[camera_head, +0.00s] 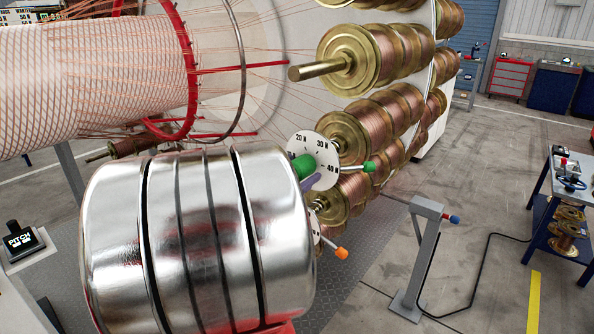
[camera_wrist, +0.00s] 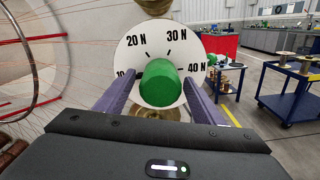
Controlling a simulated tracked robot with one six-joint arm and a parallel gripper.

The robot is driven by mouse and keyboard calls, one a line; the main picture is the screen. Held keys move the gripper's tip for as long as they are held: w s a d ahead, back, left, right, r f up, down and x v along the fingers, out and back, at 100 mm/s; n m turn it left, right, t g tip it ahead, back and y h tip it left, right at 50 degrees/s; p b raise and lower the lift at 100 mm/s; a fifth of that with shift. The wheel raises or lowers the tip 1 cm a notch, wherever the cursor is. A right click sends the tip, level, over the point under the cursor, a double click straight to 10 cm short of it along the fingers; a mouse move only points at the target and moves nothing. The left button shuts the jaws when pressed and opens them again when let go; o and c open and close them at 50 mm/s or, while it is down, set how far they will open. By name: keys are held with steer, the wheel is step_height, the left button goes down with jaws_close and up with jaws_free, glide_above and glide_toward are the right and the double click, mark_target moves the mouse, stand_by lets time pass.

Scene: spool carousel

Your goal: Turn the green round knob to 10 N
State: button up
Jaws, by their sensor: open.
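The green round knob (camera_wrist: 160,84) sticks out from a white dial (camera_wrist: 132,48) marked 20 N, 30 N and 40 N. The 10 N mark is mostly hidden behind my left finger. My gripper (camera_wrist: 162,80) is open, with one purple finger on each side of the knob; I cannot tell whether they touch it. No pointer shows on the knob. In the head view, the knob (camera_head: 304,167) and the dial (camera_head: 323,149) show at the centre, with my finger ends (camera_head: 303,169) around the knob and the rest of my gripper hidden.
A green-tipped handle (camera_head: 369,167) sticks out right of the dial. An orange-tipped handle (camera_head: 341,253) is below it. Copper spools (camera_head: 352,58) stand in rows behind, and fine wires run on the left. A grey post (camera_head: 418,258) stands at the right, with open floor beyond.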

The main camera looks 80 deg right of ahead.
steer(key=shift+s+d, duration=0.15)
steer(key=shift+d, duration=0.2)
steer(key=c, duration=1)
steer(key=shift+c, duration=0.2)
steer(key=shift+m, duration=0.3)
steer(key=o, duration=1)
steer(key=shift+o, duration=0.2)
steer(key=shift+a, duration=0.15)
steer(key=v, duration=1.3)
steer(key=shift+w+a, duration=0.2)
